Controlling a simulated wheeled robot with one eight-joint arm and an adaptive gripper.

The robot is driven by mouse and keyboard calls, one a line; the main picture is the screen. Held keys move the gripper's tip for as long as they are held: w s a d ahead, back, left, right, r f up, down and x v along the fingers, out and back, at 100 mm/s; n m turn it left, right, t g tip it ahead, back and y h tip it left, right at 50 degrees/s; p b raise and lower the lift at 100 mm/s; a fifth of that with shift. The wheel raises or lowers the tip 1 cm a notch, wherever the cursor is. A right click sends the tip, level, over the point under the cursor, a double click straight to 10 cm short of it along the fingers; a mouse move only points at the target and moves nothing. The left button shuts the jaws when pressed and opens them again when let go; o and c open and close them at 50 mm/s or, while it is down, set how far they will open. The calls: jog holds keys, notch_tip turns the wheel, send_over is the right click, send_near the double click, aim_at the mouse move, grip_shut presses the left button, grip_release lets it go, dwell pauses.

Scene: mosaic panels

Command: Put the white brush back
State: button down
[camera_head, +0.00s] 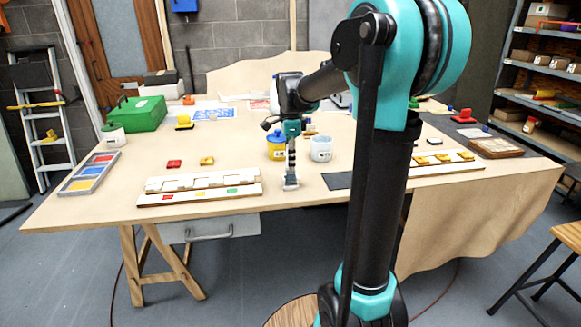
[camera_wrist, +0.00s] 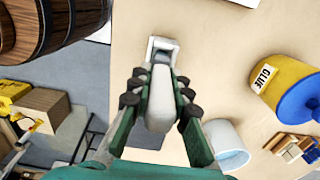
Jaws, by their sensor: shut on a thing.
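My gripper (camera_head: 291,158) points down above the near middle of the workbench (camera_head: 110,215). In the wrist view, my gripper (camera_wrist: 160,88) has its dark fingers shut on the white brush (camera_wrist: 160,104), one on each side of its pale rounded handle. A pale squarish end (camera_wrist: 162,47) shows beyond the fingertips. In the head view the lower part of the brush (camera_head: 291,181) hangs upright near the bench's front edge; I cannot tell if it touches the top. A white cup (camera_head: 321,149) stands to the right of my gripper, also in the wrist view (camera_wrist: 228,146).
A yellow glue tub with a blue lid (camera_head: 277,148) stands behind my gripper. A slotted pale panel (camera_head: 200,188) lies left, and a dark mat (camera_head: 338,181) lies right. A green box (camera_head: 136,113) and a colour tray (camera_head: 90,172) are farther left. Bare bench lies between.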

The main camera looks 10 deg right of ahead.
jog(key=shift+f, duration=1.1)
jog(key=c, duration=1.4)
grip_release()
jog(key=shift+f, duration=0.1)
jog(key=shift+c, duration=0.2)
notch_tip(320, 180, up, 12)
jog(key=shift+r, duration=0.15)
